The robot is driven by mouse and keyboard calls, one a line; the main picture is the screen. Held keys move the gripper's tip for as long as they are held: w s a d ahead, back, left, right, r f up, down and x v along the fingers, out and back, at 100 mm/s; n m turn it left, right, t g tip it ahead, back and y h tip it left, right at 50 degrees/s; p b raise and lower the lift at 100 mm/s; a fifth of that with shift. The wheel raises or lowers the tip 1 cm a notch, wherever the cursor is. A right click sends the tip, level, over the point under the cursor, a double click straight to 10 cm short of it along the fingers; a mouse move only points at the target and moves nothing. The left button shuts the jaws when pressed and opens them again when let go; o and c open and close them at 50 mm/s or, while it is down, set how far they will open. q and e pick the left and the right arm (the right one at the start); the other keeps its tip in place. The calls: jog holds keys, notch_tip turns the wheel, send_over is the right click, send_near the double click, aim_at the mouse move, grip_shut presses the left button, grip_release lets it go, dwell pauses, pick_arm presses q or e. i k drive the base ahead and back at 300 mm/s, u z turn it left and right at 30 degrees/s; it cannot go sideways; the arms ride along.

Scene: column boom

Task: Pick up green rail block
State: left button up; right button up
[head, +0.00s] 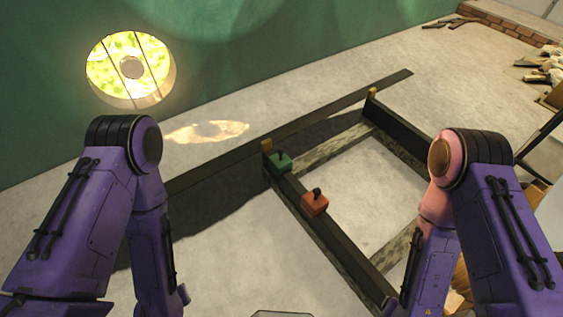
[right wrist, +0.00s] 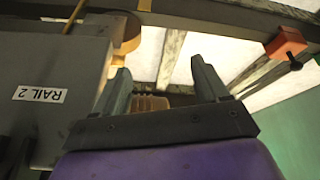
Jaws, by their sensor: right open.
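The green rail block (head: 280,164), with a small black knob on top, sits on a dark rail (head: 335,238) near its far end in the head view. A red block (head: 314,204) with a black knob sits on the same rail, nearer to me; a red-orange block (right wrist: 286,43) also shows in the right wrist view. I cannot make out the green block in the right wrist view. My right gripper (right wrist: 160,66) is open, with nothing between its fingers. Both arms show in the head view, but my left gripper does not.
A long dark beam (head: 330,117) crosses behind the rail. A second dark rail (head: 393,134) stands to the right, joined by cross pieces. A grey box labelled RAIL 2 (right wrist: 40,120) is close left of my right gripper. Pale floor lies between the rails.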

aim_at(280, 163)
jog(key=u, duration=1.6)
jog(key=i, duration=2.85)
jog(key=z, duration=4.35)
jog(key=i, duration=0.55)
jog(key=z, duration=0.05)
